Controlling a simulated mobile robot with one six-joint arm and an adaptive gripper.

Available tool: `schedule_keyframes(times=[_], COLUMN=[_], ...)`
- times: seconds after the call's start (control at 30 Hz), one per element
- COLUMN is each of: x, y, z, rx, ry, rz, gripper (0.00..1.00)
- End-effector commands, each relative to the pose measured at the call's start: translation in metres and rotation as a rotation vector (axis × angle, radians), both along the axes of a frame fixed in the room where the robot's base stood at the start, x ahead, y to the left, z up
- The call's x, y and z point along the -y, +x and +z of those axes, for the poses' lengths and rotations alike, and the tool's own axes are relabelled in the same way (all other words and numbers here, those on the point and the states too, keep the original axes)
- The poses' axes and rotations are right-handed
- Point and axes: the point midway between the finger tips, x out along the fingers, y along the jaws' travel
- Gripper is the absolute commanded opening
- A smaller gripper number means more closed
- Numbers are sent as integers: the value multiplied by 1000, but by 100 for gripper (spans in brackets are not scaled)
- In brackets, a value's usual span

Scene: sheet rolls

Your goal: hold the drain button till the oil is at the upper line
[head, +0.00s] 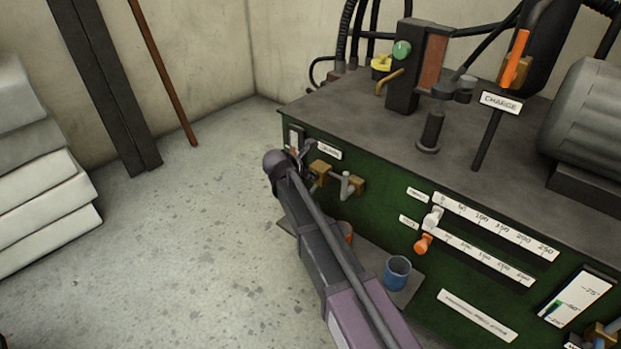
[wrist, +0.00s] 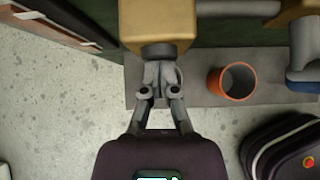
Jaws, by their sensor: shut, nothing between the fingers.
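My gripper (head: 304,158) is at the left end of the green machine front, beside a brass block (head: 320,171). In the wrist view the gripper (wrist: 160,80) is shut and empty. Its fingertips are at a dark round button-like stub (wrist: 158,52) on the brass block (wrist: 158,18). They look to be against it, but whether it is pressed in cannot be told. A narrow framed sight gauge (head: 294,138) is at the machine's left corner, partly behind my wrist. It also shows at the wrist view's upper left (wrist: 62,24). The oil level and lines cannot be read.
A small label (head: 329,150) is by the gripper. An orange cup (wrist: 231,82) and a blue cup (head: 397,272) stand on a low grey shelf. Slider scales (head: 490,228) are to the right. Open floor (head: 190,240) lies left, with stacked white slabs (head: 40,190) beyond.

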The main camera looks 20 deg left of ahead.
Motion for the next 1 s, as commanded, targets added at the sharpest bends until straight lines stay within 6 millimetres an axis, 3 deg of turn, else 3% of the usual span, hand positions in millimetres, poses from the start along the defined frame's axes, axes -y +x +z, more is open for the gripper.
schedule_keyframes(times=[0.03, 0.57, 0.77, 1.0], x=[2, 2, -2, -14], y=[9, 8, -2, -27], z=[2, 3, 2, 5], rx=[15, 15, 12, 6], ry=[-8, -8, -7, -1], rz=[-1, -1, -1, -3], gripper=[0, 0, 0, 0])
